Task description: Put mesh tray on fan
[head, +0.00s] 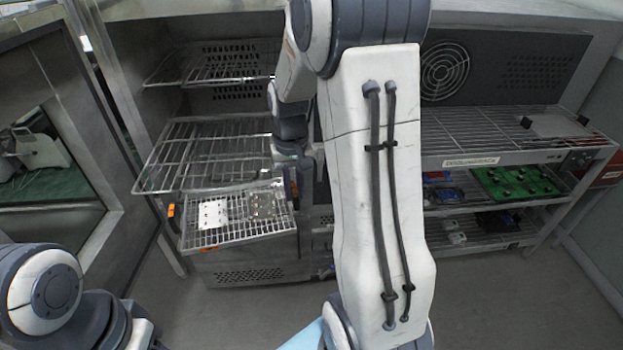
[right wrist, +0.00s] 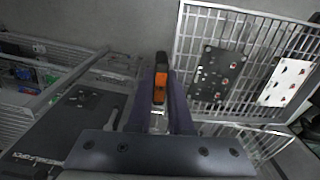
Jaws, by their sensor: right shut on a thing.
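The mesh tray (head: 205,242) is a wire grid with orange handles, below the left rack in the head view. A white board with red dots and a darker board lie on it. In the right wrist view the tray (right wrist: 186,62) is on the right. My right gripper (right wrist: 160,92) is shut on an orange handle at the tray's side; in the head view the gripper (head: 293,182) is small and partly hidden by my arm. A round fan grille (head: 445,71) is in the back panel above the right rack. My left gripper is out of view; only part of its arm shows.
An empty wire shelf (head: 165,165) is just above the tray, with another higher up. The right rack's top shelf (head: 460,140) is mostly bare, with a flat plate at its right end. Lower shelves hold a green board (head: 515,182) and small parts. The floor is clear.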

